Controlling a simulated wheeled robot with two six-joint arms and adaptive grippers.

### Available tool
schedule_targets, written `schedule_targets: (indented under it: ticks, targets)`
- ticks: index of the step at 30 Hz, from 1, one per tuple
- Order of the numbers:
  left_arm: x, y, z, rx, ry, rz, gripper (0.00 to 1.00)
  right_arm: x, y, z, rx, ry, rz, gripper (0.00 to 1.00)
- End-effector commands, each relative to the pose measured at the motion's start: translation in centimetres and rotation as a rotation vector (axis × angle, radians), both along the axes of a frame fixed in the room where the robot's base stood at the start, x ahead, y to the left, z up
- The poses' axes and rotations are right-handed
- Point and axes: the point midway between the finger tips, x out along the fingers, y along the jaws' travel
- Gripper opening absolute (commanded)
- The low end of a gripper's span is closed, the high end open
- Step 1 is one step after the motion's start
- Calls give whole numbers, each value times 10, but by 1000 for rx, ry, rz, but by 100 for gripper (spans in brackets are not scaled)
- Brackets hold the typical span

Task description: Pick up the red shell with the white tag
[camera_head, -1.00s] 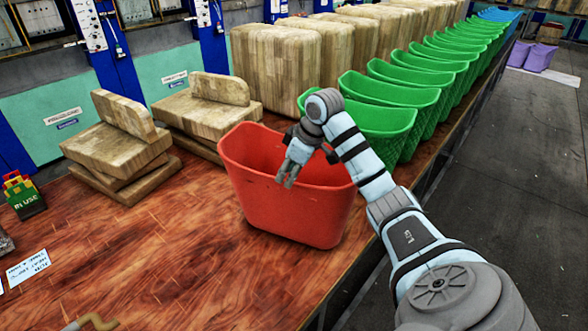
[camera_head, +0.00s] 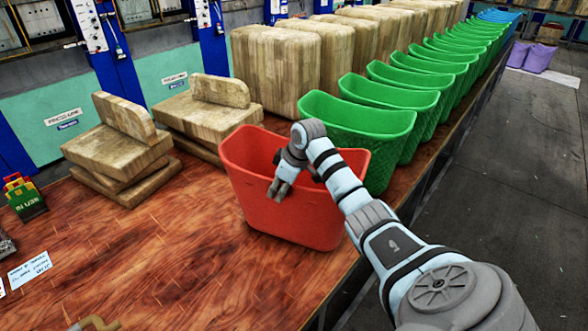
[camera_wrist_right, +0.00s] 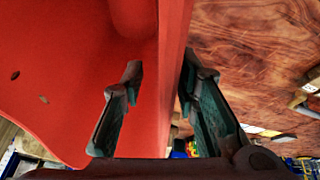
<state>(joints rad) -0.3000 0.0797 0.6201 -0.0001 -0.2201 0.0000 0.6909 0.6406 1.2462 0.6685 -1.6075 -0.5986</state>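The red shell (camera_head: 290,205), an open bin-like tub, stands upright on the wooden bench near its right edge. I see no white tag on its visible faces. My right gripper (camera_head: 279,191) is at the shell's near wall, fingers pointing down. In the right wrist view the shell's wall (camera_wrist_right: 172,75) passes between the fingers of the gripper (camera_wrist_right: 161,72), one finger on the inner side and one on the outer side. The fingers are apart; a gap shows on the inner side, and contact on the outer side is unclear. My left gripper is out of view.
Green shells (camera_head: 360,118) stand in a row behind the red one, the nearest close by. Tan blocks (camera_head: 275,65) line the bench's back, and stacked tan pieces (camera_head: 115,150) stand left. A paper note (camera_head: 29,270) lies at left. The front bench is mostly clear.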

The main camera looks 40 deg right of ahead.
Motion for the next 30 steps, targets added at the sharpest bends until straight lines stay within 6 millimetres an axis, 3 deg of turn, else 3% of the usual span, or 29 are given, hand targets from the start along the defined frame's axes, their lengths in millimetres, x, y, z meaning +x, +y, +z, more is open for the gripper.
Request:
schedule_targets:
  ticks: [11, 17, 30]
  targets:
    - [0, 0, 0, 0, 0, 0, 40, 0, 0, -2, 0, 0, 0, 28]
    - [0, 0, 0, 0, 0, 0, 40, 0, 0, -2, 0, 0, 0, 0]
    - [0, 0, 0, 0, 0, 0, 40, 1, 0, -1, -1, -3, 0, 0]
